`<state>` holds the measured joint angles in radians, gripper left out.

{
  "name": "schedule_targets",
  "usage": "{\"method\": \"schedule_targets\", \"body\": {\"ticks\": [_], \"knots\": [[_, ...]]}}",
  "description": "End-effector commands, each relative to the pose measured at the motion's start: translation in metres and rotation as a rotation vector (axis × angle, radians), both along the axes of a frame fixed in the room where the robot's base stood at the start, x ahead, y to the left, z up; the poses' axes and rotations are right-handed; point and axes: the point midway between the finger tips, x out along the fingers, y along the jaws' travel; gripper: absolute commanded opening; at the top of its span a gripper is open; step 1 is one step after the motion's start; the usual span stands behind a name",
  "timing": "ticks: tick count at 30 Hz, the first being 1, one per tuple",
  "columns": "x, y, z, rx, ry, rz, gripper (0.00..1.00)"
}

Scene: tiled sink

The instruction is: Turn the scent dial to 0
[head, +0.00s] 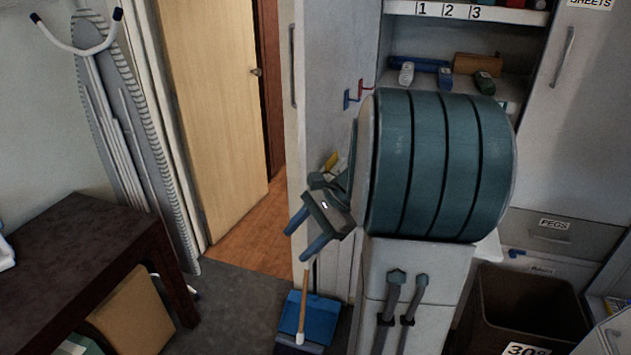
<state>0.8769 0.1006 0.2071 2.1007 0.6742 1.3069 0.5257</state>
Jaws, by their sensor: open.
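No scent dial can be made out in the head view. My gripper (295,246) is left of centre, its two blue-grey fingers apart and pointing down and to the left. It is empty and touches nothing that I can tell. My large teal and white arm parts fill the middle right and hide much of the cupboard and whatever is behind them.
A dark table (75,240) stands at left, near an ironing board (130,125). A door (210,100) stands behind. A blue dustpan (308,318) is below my gripper. A brown bin (525,300) is at lower right, beneath a PEGS drawer (570,237).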

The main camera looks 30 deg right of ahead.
Motion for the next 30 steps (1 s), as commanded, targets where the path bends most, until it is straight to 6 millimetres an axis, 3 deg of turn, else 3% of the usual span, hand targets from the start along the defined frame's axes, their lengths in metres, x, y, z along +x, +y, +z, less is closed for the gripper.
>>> {"method": "schedule_targets", "body": {"ticks": [1,4,8,12,18,23,30], "knots": [[0.006,-0.022,-0.008,0.081,0.016,-0.095,0.52],[0.015,-0.061,-0.011,0.249,0.033,-0.27,0.52],[0.018,-0.121,-0.013,0.477,0.029,-0.48,0.52],[0.006,-0.187,-0.014,0.709,-0.006,-0.661,0.52],[-0.02,-0.252,-0.012,0.929,-0.07,-0.804,0.52],[-0.028,-0.269,-0.011,0.995,-0.095,-0.839,0.52],[-0.004,-0.253,-0.009,1.0,-0.094,-0.837,0.52]]}}
